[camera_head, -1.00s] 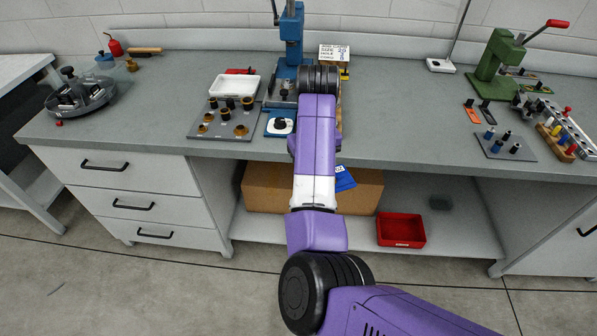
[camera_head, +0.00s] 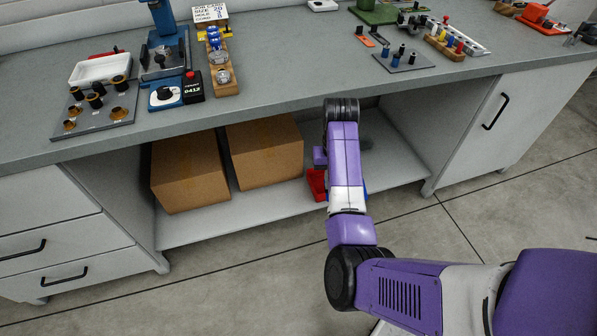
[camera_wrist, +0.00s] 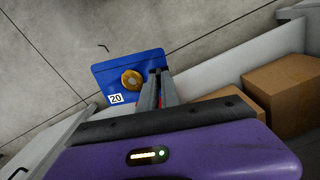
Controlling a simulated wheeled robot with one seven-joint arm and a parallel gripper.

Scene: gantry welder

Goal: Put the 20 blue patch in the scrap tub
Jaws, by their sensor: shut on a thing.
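The blue patch (camera_wrist: 105,76) is a flat plate with a white "20" label and a round brass-coloured piece on it. My gripper (camera_wrist: 157,84) is shut on its edge in the wrist view. In the head view my arm hides the gripper and nearly all of the patch; only a blue sliver shows beside the arm. The red scrap tub (camera_head: 316,184) is on the low shelf under the bench, largely hidden behind my arm. I cannot tell the height of the patch over the tub.
Two cardboard boxes (camera_head: 264,152) stand on the low shelf (camera_head: 235,212) left of the tub. The bench top (camera_head: 290,88) overhangs the shelf and carries a blue press and small parts. A cabinet (camera_head: 505,120) closes the right side. The floor in front is clear.

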